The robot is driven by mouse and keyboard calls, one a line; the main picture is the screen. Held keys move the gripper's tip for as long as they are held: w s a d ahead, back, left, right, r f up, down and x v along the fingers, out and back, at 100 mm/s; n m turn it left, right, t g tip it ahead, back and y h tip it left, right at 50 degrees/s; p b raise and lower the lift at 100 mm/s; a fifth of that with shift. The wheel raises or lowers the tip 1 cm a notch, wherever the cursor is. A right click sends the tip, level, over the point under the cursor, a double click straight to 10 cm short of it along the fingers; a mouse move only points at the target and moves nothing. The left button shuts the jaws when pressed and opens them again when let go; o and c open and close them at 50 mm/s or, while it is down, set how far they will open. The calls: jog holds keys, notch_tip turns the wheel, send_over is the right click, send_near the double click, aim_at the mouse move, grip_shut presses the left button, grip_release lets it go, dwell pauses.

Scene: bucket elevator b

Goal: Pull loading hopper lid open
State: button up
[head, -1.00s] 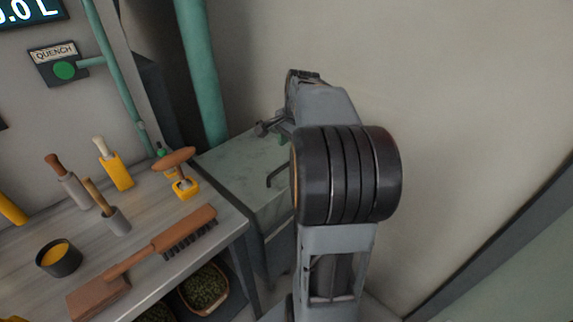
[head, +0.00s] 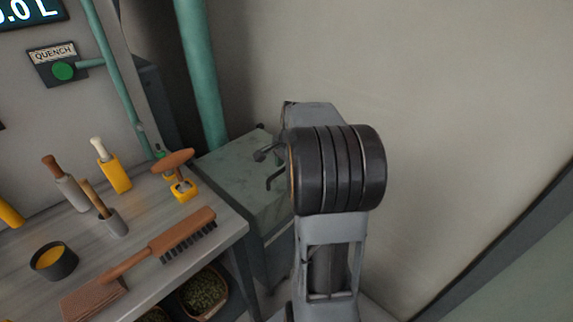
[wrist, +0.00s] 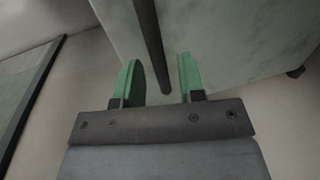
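The loading hopper lid (head: 228,168) is the pale green, marbled top of the box behind the workbench in the head view, and it looks shut. Its dark bar handle (head: 275,181) sticks out at the right side, partly behind my arm. In the wrist view, the lid's mottled surface (wrist: 225,35) fills the top, and the dark handle (wrist: 150,45) runs down from the upper edge. My gripper (wrist: 160,78) is open, with its green fingers on either side of the handle's lower end. Contact cannot be told. In the head view my arm mostly hides the gripper.
The workbench (head: 140,222) at left holds a brush (head: 150,255), a dark cup (head: 54,260), several handled tools and a yellow-based knob (head: 182,187). A green pipe (head: 200,75) rises behind the hopper. A plain wall (head: 460,110) stands behind and right of my arm.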

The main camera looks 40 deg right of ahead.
grip_shut()
jog(key=shift+r, duration=0.1)
